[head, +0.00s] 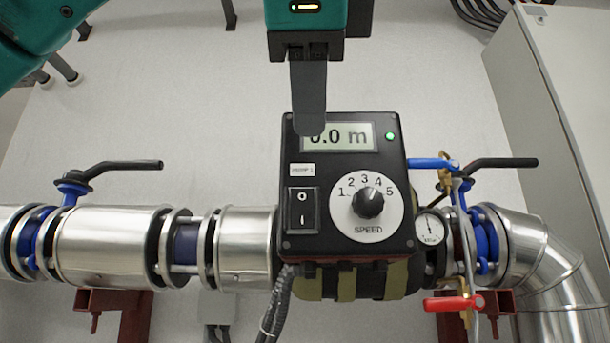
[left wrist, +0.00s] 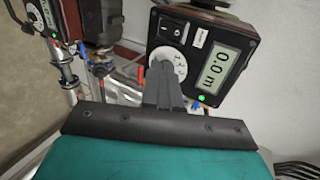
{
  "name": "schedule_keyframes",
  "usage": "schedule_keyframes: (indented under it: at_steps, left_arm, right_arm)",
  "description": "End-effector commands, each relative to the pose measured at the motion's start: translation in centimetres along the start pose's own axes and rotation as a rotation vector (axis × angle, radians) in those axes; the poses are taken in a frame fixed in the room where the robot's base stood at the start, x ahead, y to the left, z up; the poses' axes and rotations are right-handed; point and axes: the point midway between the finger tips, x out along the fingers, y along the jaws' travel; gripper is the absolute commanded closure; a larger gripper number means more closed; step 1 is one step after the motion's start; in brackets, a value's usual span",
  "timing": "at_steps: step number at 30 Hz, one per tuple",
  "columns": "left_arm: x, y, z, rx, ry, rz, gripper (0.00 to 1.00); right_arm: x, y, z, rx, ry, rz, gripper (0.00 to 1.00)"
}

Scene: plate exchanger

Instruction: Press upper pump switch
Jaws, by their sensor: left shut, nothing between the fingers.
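A black pump control box (head: 398,250) faces me in the middle of the head view, with a 0.0 m display, a lit green lamp and a speed dial. Its black rocker switch (head: 302,211), marked O and I, is at the lower left of its face. My left gripper (head: 308,132) is shut and empty, pointing down in front of the display's upper left, above the switch. In the left wrist view the box (left wrist: 228,28) also shows, its switch (left wrist: 168,24) near the top; my fingers (left wrist: 163,78) cover part of its lower area. My right gripper is not in view.
A metal pipe (head: 105,240) runs behind the box, with black-handled valves (head: 125,168) on both sides. A red lever (head: 455,302) and blue lever (head: 428,163) sit at right, beside a grey cabinet (head: 560,110). A second dial box (left wrist: 25,15) shows at the wrist view's upper left.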

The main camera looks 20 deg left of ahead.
Motion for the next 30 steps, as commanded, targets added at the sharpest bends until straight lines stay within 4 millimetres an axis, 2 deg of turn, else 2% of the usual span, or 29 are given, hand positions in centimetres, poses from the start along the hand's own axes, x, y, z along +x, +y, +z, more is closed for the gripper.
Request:
schedule_keyframes:
  at_steps: [2, 6, 17, 23, 30]
  left_arm:
    - [-1.4, -0.3, 0.7, -0.012, -0.006, -0.015, 1.0]
    - [-2.3, -0.5, 1.2, -0.022, -0.011, -0.023, 1.0]
    - [-2.3, -0.5, 1.2, -0.023, -0.011, -0.023, 1.0]
    - [-0.5, -0.4, 1.3, -0.021, -0.01, -0.02, 1.0]
    - [4.2, -0.5, 1.3, -0.021, -0.01, -0.017, 1.0]
  right_arm:
    - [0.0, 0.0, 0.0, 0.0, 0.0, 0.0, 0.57]
    - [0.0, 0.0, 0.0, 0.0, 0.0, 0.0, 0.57]
    - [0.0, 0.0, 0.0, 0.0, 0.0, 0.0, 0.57]
    - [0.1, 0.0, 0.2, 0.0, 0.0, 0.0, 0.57]
    - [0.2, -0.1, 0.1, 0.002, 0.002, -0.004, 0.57]
